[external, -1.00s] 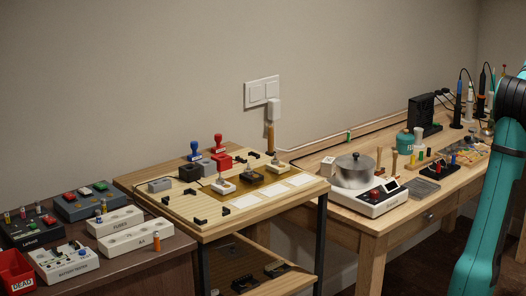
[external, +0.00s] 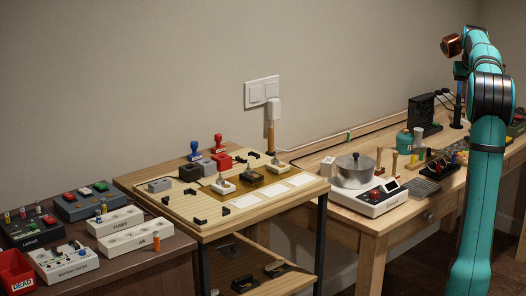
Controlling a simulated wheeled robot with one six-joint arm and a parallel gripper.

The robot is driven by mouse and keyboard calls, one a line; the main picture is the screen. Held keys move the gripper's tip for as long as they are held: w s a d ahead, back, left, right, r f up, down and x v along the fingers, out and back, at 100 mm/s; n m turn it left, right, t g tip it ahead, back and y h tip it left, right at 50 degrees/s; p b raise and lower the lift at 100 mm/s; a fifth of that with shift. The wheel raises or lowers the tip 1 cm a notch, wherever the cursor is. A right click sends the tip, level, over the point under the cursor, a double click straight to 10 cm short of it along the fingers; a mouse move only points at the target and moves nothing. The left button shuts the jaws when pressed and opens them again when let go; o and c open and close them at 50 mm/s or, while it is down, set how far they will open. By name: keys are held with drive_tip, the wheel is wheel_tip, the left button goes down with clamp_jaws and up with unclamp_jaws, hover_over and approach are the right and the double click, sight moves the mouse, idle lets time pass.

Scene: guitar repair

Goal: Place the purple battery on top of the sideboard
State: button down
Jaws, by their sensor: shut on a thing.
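The sideboard seems to be the dark brown cabinet (external: 178,268) at the lower left. Its top holds several devices and an orange battery (external: 156,244), with a small bare patch around that battery. I cannot make out a purple battery in the external view. My arm rises at the right, in front of the long workbench (external: 400,222), and its far end bends over the back of that bench. My gripper's fingers are hidden behind the arm or too small to see, so anything between them is hidden too.
A battery tester (external: 68,262), a white AA holder (external: 138,236), a fuse holder (external: 114,221) and a red DEAD bin (external: 16,272) crowd the cabinet top. A wooden table (external: 258,218) with stamps stands between cabinet and workbench. A pot (external: 354,168) stands on the workbench.

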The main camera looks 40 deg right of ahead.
drive_tip(key=w+a+n, duration=0.3)
drive_tip(key=w+a, duration=0.9)
drive_tip(key=w+a+n+t+y, duration=0.15)
drive_tip(key=w+a, duration=0.45)
drive_tip(key=a, duration=0.7)
drive_tip(key=w+a+n+y, duration=0.1)
drive_tip(key=w+a+n, duration=0.3)
drive_tip(key=a, duration=0.9)
drive_tip(key=w+a+n+y, duration=0.1)
drive_tip(key=w+a, duration=0.6)
drive_tip(key=a, duration=0.5)
drive_tip(key=s+a+n+y, duration=0.25)
drive_tip(key=a+n, duration=0.35)
drive_tip(key=a, duration=2.5)
drive_tip(key=s+a+n+g, duration=0.15)
drive_tip(key=s+a, duration=0.25)
drive_tip(key=a, duration=0.4)
drive_tip(key=s+a+n+t, duration=0.1)
drive_tip(key=s+a+n, duration=0.1)
drive_tip(key=s+a, duration=0.4)
drive_tip(key=s+a+n+g, duration=0.1)
drive_tip(key=s+a, duration=0.2)
drive_tip(key=a, duration=0.6)
drive_tip(key=shift+y, duration=0.4)
drive_tip(key=f, duration=0.3)
drive_tip(key=s+f, duration=0.1)
drive_tip(key=f, duration=0.1)
drive_tip(key=shift+a+f, duration=0.1)
drive_tip(key=shift+a, duration=0.15)
drive_tip(key=shift+f, duration=0.1)
